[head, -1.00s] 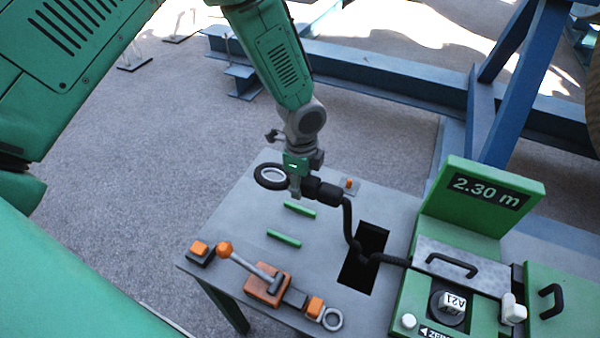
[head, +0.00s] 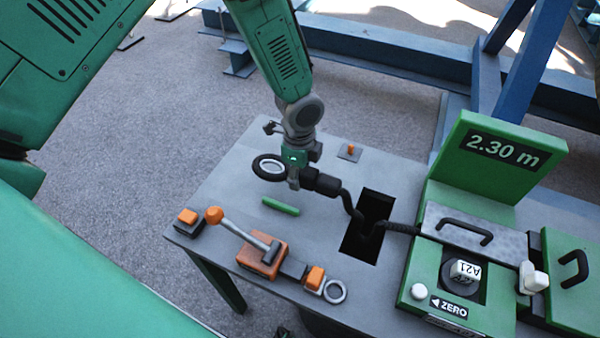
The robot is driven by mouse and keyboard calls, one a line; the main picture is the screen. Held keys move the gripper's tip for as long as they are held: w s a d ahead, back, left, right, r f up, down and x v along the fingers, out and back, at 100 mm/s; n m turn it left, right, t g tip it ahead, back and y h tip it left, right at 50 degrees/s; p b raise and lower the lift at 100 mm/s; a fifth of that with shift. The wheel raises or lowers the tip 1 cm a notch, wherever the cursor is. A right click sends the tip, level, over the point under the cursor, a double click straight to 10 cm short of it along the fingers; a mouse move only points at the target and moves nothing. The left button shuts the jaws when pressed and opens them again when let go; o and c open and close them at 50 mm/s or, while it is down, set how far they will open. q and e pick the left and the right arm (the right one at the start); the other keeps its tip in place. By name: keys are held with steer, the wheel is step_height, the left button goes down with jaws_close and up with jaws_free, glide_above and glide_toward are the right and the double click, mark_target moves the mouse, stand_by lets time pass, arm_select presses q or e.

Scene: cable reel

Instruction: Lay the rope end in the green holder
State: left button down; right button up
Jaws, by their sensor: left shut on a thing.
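My left gripper (head: 294,181) is shut on the rope end (head: 321,183), near its black sleeve, over the grey table. A black-rimmed eye ring (head: 268,167) sticks out on the gripper's left side. The black rope (head: 350,208) runs from the right side down to the dark slot in the table. One green bar of the green holder (head: 281,206) lies on the table just below and in front of the gripper. The other bar is hidden behind the gripper and rope end. A gap between the rope end and the holder cannot be judged. My right gripper is not in view.
An orange-handled lever clamp (head: 262,254) stands on the table's front part, with an orange button (head: 188,217) to its left. The slot (head: 367,226) is right of the holder. A green measuring unit (head: 485,170) reading 2.30 m stands at the right.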

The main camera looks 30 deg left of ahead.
mark_target(300, 196)
arm_select(q)
steer(key=shift+f+b, duration=1.65)
steer(key=shift+f, duration=1.45)
steer(key=c, duration=1)
jaws_free()
steer(key=shift+o, duration=0.2)
